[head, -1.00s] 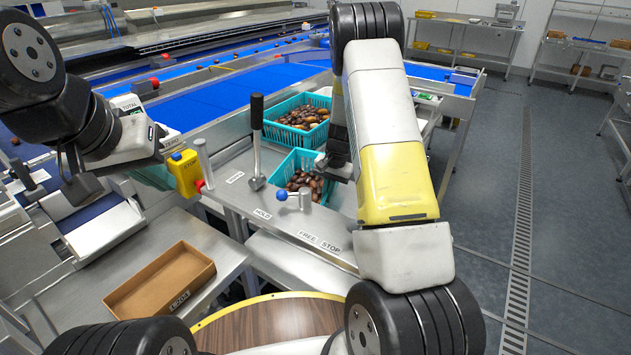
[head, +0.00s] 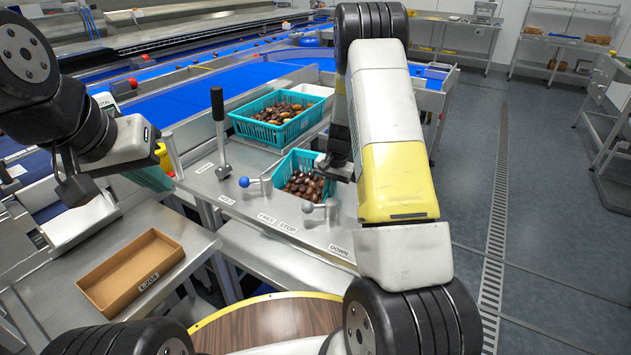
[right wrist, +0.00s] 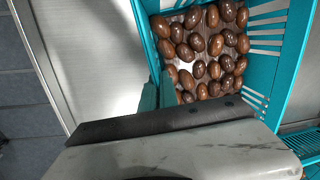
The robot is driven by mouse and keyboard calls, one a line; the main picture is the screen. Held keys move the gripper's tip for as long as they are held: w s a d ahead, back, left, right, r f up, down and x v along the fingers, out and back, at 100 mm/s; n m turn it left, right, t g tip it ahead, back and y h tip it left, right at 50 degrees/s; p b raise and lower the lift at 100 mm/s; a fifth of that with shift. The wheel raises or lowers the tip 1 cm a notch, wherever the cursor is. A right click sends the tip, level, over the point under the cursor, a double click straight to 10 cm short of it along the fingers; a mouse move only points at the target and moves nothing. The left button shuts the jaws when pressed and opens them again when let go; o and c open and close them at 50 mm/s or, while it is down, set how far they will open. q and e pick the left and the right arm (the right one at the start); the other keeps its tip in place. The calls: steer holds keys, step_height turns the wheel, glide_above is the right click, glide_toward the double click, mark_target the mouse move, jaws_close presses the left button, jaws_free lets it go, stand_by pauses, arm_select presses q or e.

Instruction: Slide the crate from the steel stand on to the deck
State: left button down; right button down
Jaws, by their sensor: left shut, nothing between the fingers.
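A teal slatted crate (head: 284,163) holding brown dates sits on or just over a steel top (head: 215,180) with lever knobs. I cannot tell which surface is the stand and which the deck. My right gripper (head: 333,166) is at the crate's right side, its fingers partly hidden by my arm. In the right wrist view the crate's inner wall (right wrist: 262,75) and dates show beside the gripper body; whether the jaws grip the rim is unclear. My left gripper (head: 78,190) is shut and empty at the left, over the neighbouring table, away from the crate.
A second teal crate (head: 245,129) with dates stands behind. A tall black-handled lever (head: 218,105), a blue knob (head: 244,182) and a grey knob (head: 307,207) rise near the crate. A cardboard box (head: 110,295) lies on the left table. Open floor (head: 550,190) is at right.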

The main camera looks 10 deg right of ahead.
steer(key=shift+s+d+r, duration=0.1)
steer(key=shift+s+d, duration=0.15)
steer(key=shift+d, duration=0.15)
steer(key=c, duration=1.6)
jaws_free()
steer(key=shift+o, duration=0.2)
steer(key=shift+s, duration=0.1)
step_height(320, 180, up, 8)
steer(key=d, duration=0.1)
steer(key=shift+s, duration=0.25)
